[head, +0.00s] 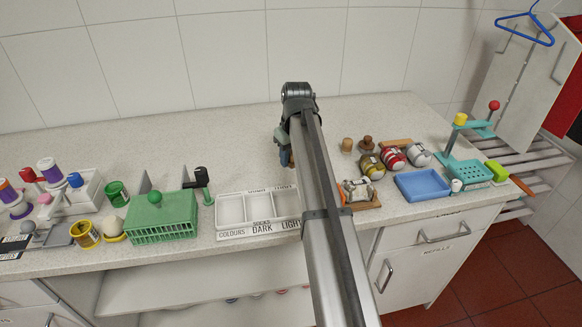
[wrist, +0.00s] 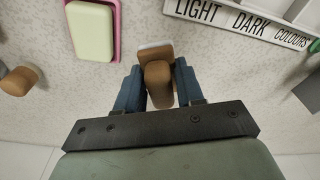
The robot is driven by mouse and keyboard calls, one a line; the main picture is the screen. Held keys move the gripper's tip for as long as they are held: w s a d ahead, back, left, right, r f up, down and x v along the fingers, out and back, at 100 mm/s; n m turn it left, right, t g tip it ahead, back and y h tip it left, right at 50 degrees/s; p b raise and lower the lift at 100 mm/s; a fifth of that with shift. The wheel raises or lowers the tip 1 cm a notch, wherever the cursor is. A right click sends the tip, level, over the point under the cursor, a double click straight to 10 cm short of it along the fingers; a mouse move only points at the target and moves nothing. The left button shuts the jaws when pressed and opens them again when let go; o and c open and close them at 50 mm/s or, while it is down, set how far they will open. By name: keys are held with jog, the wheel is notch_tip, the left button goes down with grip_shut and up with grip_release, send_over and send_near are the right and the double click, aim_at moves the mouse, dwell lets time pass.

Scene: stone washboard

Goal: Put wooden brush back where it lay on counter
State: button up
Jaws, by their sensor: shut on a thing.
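The wooden brush (wrist: 156,75) shows in the wrist view as a brown block with a rounded knob and a pale edge at its far end. My gripper (wrist: 157,88) has its two blue fingers on either side of the brush and is shut on it. The brush is over the speckled counter (wrist: 225,65); I cannot tell whether it touches the surface. In the head view my gripper (head: 286,157) is at the middle of the counter (head: 235,125), behind the sorting tray. My arm hides the brush there.
A pink dish (wrist: 117,30) with a pale green soap bar (wrist: 92,30) lies near the brush. The labelled sorting tray (head: 243,210) stands in front of my gripper. Wooden knobs (head: 347,145) and several jars (head: 393,157) are to the right. The rear counter is mostly clear.

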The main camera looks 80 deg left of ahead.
aim_at(291, 167)
jog(key=shift+f, duration=2.05)
jog(key=o, duration=1.1)
jog(key=shift+f, duration=0.15)
jog(key=r, duration=0.4)
jog(key=d+r, duration=0.1)
jog(key=r, duration=0.7)
jog(key=shift+w+d+r, duration=0.15)
jog(key=shift+w, duration=0.15)
